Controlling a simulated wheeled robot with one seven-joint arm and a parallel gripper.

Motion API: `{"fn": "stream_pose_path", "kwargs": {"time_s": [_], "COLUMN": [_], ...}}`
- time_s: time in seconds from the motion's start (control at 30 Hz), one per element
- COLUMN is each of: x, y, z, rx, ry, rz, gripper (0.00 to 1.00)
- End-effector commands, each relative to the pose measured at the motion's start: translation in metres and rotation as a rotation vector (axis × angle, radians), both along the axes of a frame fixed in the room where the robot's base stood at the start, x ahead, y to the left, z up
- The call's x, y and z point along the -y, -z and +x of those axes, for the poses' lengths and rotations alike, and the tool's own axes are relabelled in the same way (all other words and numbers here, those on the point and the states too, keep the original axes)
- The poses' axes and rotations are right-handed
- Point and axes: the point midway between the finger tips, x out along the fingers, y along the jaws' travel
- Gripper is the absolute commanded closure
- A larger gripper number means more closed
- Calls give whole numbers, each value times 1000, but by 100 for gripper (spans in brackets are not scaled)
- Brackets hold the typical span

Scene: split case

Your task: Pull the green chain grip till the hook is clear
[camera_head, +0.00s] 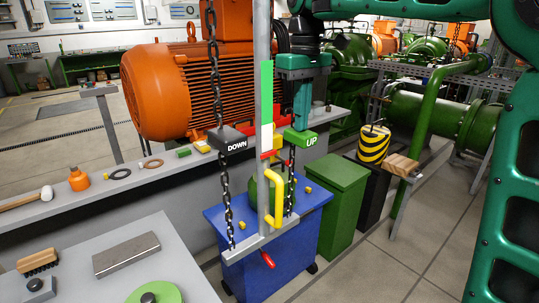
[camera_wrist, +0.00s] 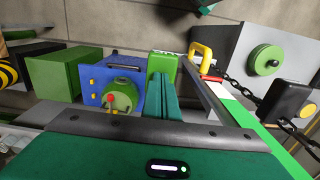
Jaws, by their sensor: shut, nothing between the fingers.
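The green chain grip (camera_head: 300,137), marked UP, hangs on the right-hand chain (camera_head: 291,185) beside an upright grey post. My gripper (camera_head: 302,122) points down at it from above. Its fingers are shut with nothing between them, their tips at or just over the grip's top; I cannot tell whether they touch. In the wrist view the grip (camera_wrist: 164,66) lies just beyond the fingertips (camera_wrist: 162,76). A black grip (camera_head: 232,138), marked DOWN, hangs on the left chain (camera_head: 214,70). A yellow bent bar (camera_head: 278,200) is below the green grip; I cannot tell whether it is the hook.
A blue box (camera_head: 300,235) stands below, with a green rounded body (camera_wrist: 122,94) on it. A green box (camera_head: 343,195) and a yellow-black striped cylinder (camera_head: 373,145) stand to the right. The orange motor (camera_head: 175,85) is behind left. A grey table (camera_head: 185,265) is front left.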

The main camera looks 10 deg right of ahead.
Motion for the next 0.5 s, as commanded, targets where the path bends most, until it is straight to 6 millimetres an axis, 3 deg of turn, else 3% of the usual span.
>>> {"fn": "stream_pose_path", "kwargs": {"time_s": [0.5], "x": [0], "y": [-35], "z": [1], "rx": [1], "ry": [1], "rz": [0], "gripper": [100]}}
